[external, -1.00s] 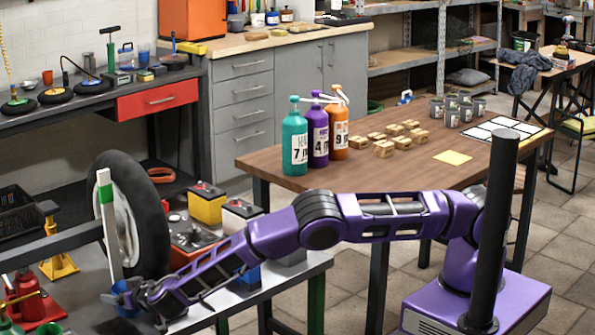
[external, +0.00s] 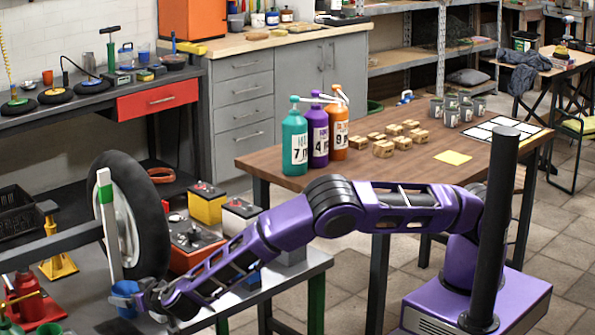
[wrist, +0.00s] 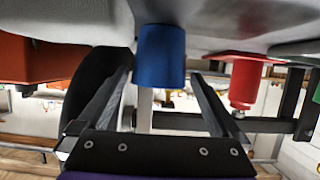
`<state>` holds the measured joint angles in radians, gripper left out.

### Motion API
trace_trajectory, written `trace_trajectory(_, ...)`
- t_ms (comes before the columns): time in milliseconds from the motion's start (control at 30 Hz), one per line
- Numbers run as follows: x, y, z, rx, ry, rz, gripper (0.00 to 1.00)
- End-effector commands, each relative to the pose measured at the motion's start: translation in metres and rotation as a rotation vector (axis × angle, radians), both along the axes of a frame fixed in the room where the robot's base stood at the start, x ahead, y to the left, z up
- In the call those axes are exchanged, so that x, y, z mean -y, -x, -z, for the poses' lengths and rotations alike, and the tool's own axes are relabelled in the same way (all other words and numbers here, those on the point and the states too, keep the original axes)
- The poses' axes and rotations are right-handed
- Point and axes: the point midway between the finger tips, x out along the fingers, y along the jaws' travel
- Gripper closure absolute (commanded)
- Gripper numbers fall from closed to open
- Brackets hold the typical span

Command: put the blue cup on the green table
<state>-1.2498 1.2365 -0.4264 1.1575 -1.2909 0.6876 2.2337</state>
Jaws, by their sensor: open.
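The blue cup (external: 124,292) stands upright on a grey-topped table (external: 205,316) with green legs, at the lower left of the external view. My gripper (external: 143,297) is at the cup's right side, low over this table. In the wrist view, which looks upside down, the blue cup (wrist: 161,56) is centred just beyond and between the tips of my open gripper (wrist: 160,80). The jaws hold nothing. Whether a finger touches the cup cannot be told. No table with a green top shows clearly; only green legs (external: 316,300) are seen.
A wheel (external: 140,215) and an upright pale bar stand close behind the cup. A red jack (external: 28,298) and a green cup (external: 48,328) are to its left, batteries (external: 205,203) behind. A wooden table (external: 225,160) holds bottles, boxes and cans.

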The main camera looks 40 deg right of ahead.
Motion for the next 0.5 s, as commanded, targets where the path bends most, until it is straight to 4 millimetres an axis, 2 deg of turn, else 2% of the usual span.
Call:
trace_trajectory(33, -0.001, 0.012, -0.006, 0.000, 0.001, -0.003, 0.00)
trace_trajectory(200, 0.000, 0.040, -0.017, 0.000, 0.001, 0.000, 0.00)
trace_trajectory(333, 0.000, 0.051, -0.022, 0.000, 0.000, 0.000, 0.00)
trace_trajectory(500, 0.001, 0.056, -0.023, 0.000, 0.000, 0.002, 0.00)
